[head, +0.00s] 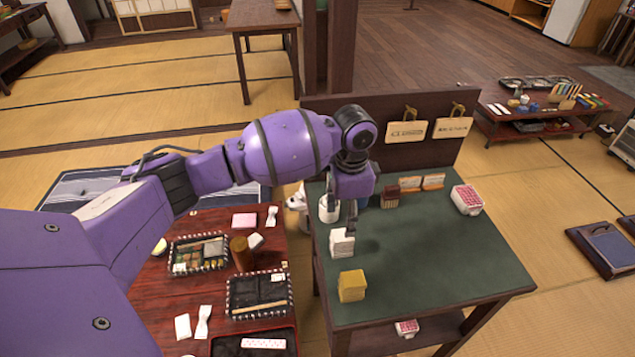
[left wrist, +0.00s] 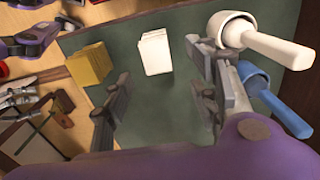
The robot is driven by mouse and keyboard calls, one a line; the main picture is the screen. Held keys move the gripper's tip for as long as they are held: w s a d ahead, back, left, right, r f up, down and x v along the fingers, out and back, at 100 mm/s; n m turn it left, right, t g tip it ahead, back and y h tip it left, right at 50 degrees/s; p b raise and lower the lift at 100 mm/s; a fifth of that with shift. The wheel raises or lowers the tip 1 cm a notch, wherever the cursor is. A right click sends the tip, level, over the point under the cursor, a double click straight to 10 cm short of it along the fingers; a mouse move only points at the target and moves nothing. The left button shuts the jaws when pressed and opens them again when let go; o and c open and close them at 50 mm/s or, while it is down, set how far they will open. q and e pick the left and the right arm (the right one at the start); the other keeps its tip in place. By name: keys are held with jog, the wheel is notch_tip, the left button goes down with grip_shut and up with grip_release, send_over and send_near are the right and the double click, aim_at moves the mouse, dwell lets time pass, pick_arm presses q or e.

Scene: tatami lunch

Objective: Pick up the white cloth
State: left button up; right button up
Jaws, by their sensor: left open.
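The white cloth (head: 342,242) is a small folded stack near the left edge of the green-topped table (head: 440,262). It also shows in the left wrist view (left wrist: 155,52), upper middle, beyond the fingertips. My left gripper (head: 350,215) points down just above and behind the cloth in the head view. In the left wrist view its fingers (left wrist: 158,88) are spread wide with nothing between them. Whether a finger touches the cloth cannot be told.
A folded yellow cloth (head: 352,286) lies in front of the white one. A white handled cup (left wrist: 235,30) and a blue one (left wrist: 252,75) stand close to one finger. A brown block (head: 390,197) and a red-and-white box (head: 466,199) are farther off. The table's middle is clear.

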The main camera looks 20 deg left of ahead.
aim_at(343, 234)
pick_arm(q)
jog(key=f, duration=0.1)
jog(key=s+f, duration=0.1)
jog(key=f, duration=0.1)
jog(key=shift+f, duration=0.15)
jog(key=f, duration=0.3)
jog(key=shift+w+f, duration=0.25)
jog(key=shift+f, duration=0.3)
jog(key=c, duration=1.3)
pick_arm(e)
jog(key=shift+s+d+f, duration=0.1)
jog(key=shift+s+f, duration=0.1)
jog(key=shift+s, duration=0.3)
jog(key=shift+s+f, duration=0.2)
jog(key=shift+s, duration=0.25)
